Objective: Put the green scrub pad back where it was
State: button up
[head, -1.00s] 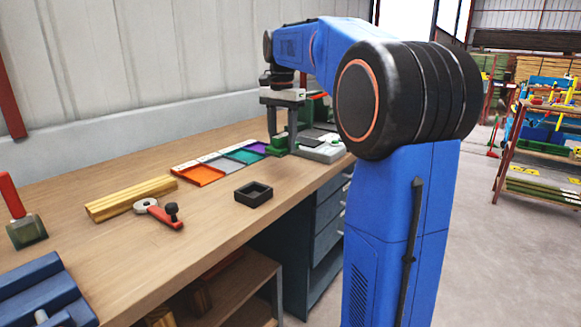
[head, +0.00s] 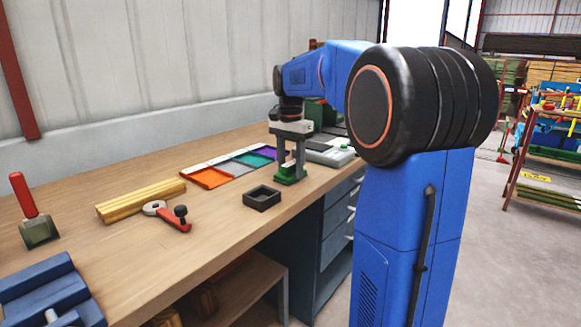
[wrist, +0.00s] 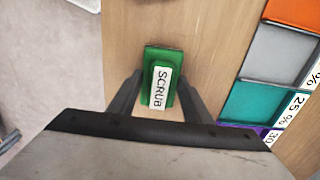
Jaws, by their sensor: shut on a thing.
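The green scrub pad (head: 288,178) is in my gripper (head: 290,163), over the right part of the workbench (head: 130,245), near its front edge. In the wrist view, the pad (wrist: 164,58) sits between the two fingers, with a white label reading "SCRUB" facing up. My gripper (wrist: 158,100) is shut on it. The pad is low over the wood; I cannot tell whether it touches the bench. It is in front of the purple and teal sections and to the right of a small open black tray (head: 262,205).
A strip of orange (head: 208,178), grey, teal (wrist: 252,103) and purple sections lies behind the pad. A light grey device (head: 328,155) stands to its right.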

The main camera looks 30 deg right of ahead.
aim_at(291, 163)
jog(key=o, duration=1)
jog(key=shift+f, duration=0.1)
notch_tip(291, 163, up, 12)
dwell(0.4)
